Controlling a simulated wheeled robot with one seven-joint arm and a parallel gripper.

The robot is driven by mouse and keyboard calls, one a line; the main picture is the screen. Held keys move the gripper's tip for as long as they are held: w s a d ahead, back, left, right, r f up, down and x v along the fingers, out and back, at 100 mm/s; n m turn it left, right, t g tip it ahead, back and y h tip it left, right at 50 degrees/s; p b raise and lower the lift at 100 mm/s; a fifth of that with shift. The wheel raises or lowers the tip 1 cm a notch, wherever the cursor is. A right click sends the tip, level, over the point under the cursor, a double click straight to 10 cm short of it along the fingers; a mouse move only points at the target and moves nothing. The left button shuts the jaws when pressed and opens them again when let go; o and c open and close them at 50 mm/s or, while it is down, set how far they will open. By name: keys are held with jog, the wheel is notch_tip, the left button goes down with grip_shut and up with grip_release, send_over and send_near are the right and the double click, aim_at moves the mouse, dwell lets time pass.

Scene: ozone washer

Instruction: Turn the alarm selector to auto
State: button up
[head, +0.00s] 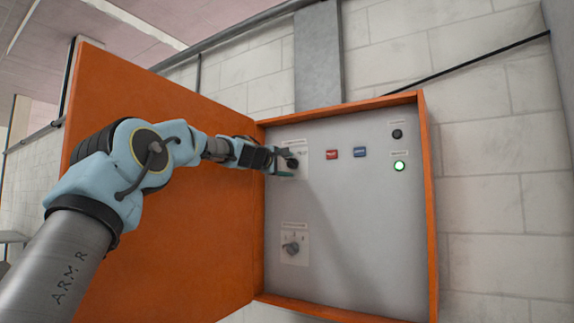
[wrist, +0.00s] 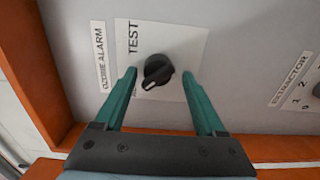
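The alarm selector is a black rotary knob (wrist: 158,70) on a white plate labelled "OZONE ALARM" and "TEST". In the wrist view, its pale pointer mark faces the lower left. The head view shows the knob (head: 292,163) at the upper left of the grey panel, partly hidden by my fingers. My gripper (wrist: 160,73) is open, with one green finger on each side of the knob. A gap shows between each finger and the knob. My gripper (head: 283,161) also shows at the panel in the head view. I cannot read an "auto" mark.
The orange cabinet's door (head: 170,230) stands open on the left, behind my arm. The extractor selector (head: 291,248) is lower on the panel. A red button (head: 331,154), a blue button (head: 360,152), a black knob (head: 397,134) and a lit green lamp (head: 400,166) are to the right.

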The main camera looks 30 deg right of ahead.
jog(key=shift+r, duration=0.1)
jog(key=b+v, duration=0.8)
jog(key=v, duration=0.3)
dwell(0.6)
